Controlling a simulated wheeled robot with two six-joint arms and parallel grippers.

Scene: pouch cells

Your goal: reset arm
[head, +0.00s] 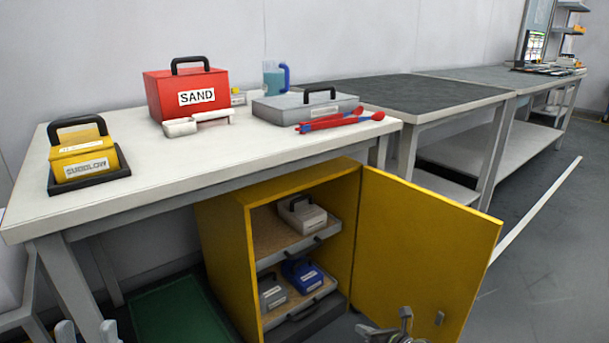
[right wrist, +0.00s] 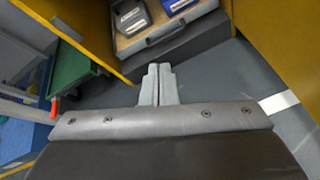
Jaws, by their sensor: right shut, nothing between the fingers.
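My right gripper (head: 392,332) shows at the bottom of the head view, in front of the open yellow cabinet and near its door. In the right wrist view its two fingers (right wrist: 158,84) are together with nothing between them. The fingers point toward the cabinet's lower drawer (right wrist: 180,35), apart from it. My left gripper (head: 87,332) shows only its two fingertips at the bottom left edge of the head view. They are spread apart with nothing visible between them; the rest is cut off.
The yellow cabinet door (head: 425,250) stands open to the right. Shelves hold a pale case (head: 302,217), a grey case (head: 271,293) and a blue case (head: 302,272). The white table (head: 230,150) above carries a red SAND box (head: 187,92).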

